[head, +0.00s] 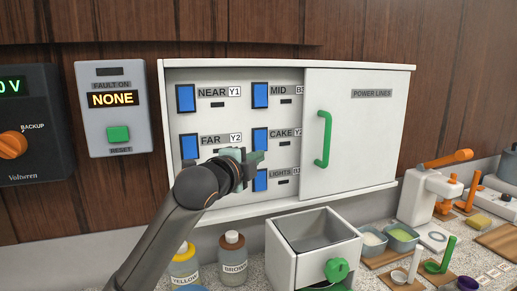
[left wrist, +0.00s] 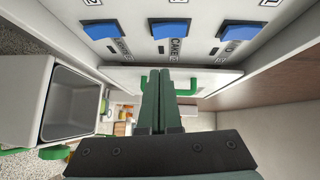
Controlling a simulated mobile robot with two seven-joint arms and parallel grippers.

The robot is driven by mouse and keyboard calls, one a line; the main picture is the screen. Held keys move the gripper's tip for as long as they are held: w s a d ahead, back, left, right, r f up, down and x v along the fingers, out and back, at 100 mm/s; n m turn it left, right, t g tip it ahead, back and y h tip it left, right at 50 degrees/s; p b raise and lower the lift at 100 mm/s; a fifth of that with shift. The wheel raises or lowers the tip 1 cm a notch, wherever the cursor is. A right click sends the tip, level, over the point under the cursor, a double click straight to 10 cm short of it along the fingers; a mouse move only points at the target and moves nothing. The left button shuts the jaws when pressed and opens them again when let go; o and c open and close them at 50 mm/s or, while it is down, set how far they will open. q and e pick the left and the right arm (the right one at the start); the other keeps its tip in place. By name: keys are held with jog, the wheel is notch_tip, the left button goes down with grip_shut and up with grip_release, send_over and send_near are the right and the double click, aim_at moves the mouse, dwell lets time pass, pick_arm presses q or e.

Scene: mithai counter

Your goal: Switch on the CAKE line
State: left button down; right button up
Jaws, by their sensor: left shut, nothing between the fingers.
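The white POWER LINES panel (head: 345,110) holds several blue rocker switches with labels. The CAKE switch (head: 260,139) is in the right column, between MID (head: 260,95) and LIGHTS (head: 260,181). The small slot under its label is dark. My left gripper (head: 262,158) is shut and empty, in front of the panel just below the CAKE switch; I cannot tell if it touches. It hides part of the left column's lower area. In the left wrist view, the shut fingers (left wrist: 160,75) point toward the panel, below the middle blue switch (left wrist: 170,30), labelled CAKE. My right gripper is not in view.
A sliding door with a green handle (head: 323,139) covers the panel's right side. A fault box (head: 113,108) reads NONE. An open white bin (head: 300,262), bottles (head: 232,258) and small bowls (head: 403,232) stand on the counter below.

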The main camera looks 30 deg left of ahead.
aim_at(263, 147)
pick_arm(q)
jog(key=shift+w+a+f+p, duration=0.15)
jog(key=shift+w+a+p, duration=0.3)
jog(key=shift+w, duration=0.7)
jog(key=shift+w+a+f+p, duration=0.1)
jog(key=shift+w+a, duration=0.5)
jog(key=shift+w, duration=0.55)
jog(key=shift+w+a+f+p, duration=0.15)
jog(key=shift+w+a+p, duration=0.3)
jog(key=shift+w, duration=0.7)
jog(key=shift+a, duration=0.1)
jog(key=shift+w+a+f+m+t+b, duration=0.15)
jog(key=shift+a+m+t+b, duration=0.3)
jog(key=shift+b, duration=0.45)
jog(key=shift+d, duration=0.15)
